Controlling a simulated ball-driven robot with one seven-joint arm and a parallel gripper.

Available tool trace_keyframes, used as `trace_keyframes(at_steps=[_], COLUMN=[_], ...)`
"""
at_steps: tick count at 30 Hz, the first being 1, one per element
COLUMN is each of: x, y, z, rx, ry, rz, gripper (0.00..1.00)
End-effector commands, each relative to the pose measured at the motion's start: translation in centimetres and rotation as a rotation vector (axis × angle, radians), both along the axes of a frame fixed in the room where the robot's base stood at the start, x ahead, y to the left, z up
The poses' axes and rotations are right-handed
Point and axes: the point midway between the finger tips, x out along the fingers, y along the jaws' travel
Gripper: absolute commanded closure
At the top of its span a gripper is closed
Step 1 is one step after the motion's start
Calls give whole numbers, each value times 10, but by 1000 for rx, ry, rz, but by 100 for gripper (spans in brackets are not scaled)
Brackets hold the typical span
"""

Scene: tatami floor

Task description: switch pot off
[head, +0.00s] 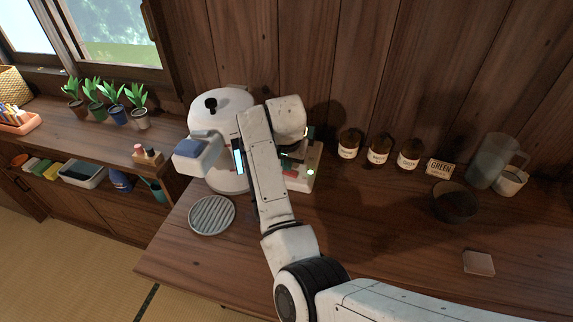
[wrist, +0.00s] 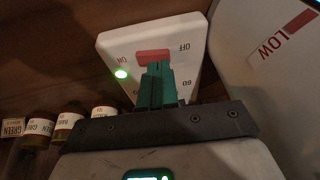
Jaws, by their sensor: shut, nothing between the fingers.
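The white pot (head: 212,103) with a black knob stands at the back left of the wooden counter. Its side with a red "LOW" mark (wrist: 283,38) shows at the right in the wrist view. A white switch panel (wrist: 112,42) carries a red switch (wrist: 153,54) between the words ON and OFF. A green light (wrist: 122,74) glows beside ON. My gripper (wrist: 157,70) is shut and empty, its teal fingertips right at the red switch. I cannot tell if they touch it. In the head view my arm hides most of the panel (head: 304,182).
Several brown labelled jars (head: 379,150) stand along the wall to the right. A grey jug (head: 494,160), a dark bowl (head: 454,203) and a small flat block (head: 478,263) are farther right. A round ribbed plate (head: 212,215) lies at the front left. The counter's middle right is clear.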

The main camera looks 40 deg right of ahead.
Motion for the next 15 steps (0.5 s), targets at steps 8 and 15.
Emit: trace_keyframes(at_steps=[8, 15], x=[2, 2], y=[1, 2], z=[-13, -13], rx=[0, 0], ry=[0, 0], rz=[0, 0], gripper=[100, 100])
